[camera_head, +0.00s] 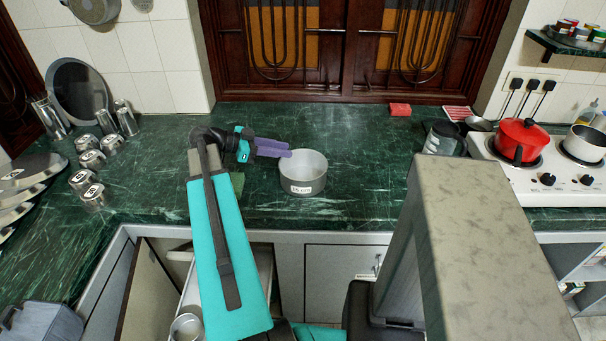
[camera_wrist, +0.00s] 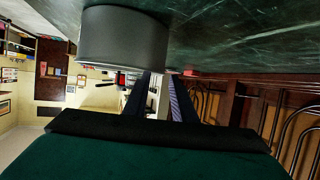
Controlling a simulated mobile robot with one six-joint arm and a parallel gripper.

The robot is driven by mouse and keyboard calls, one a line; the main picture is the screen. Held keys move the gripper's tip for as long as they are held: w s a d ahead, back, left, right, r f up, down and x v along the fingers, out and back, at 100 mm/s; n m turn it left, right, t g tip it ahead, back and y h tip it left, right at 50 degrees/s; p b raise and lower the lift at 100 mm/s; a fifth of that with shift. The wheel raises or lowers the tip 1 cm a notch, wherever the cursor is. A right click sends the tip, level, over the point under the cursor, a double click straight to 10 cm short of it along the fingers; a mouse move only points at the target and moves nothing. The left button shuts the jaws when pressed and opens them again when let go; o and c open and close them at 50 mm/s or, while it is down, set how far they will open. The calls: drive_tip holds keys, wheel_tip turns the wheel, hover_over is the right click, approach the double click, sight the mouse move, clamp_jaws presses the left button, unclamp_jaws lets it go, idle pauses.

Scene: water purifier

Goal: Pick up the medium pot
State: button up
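A grey metal pot (camera_head: 303,175) with a white label stands upright on the green marble counter, near its front edge. It looks like the medium pot, but I cannot read the label clearly. My gripper (camera_head: 288,149) is at the pot's upper left, with its purple fingers pointing right toward the rim. In the wrist view the pot (camera_wrist: 122,42) fills the upper left, beside the fingers. My gripper (camera_wrist: 160,80) is open there, with a gap between its two fingers and nothing held. I cannot tell whether a finger touches the pot.
Several metal cups (camera_head: 92,160) and a round tray (camera_head: 79,91) stand at the left. A red pot (camera_head: 521,140) and a silver pot (camera_head: 586,144) sit on the white stove (camera_head: 553,185) at the right. An open drawer (camera_head: 262,268) lies below. The counter behind the grey pot is clear.

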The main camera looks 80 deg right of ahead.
sight(306, 154)
drive_tip(key=shift+p+x, duration=0.55)
drive_tip(key=shift+x, duration=1.4)
clamp_jaws()
drive_tip(key=shift+a+f, duration=0.15)
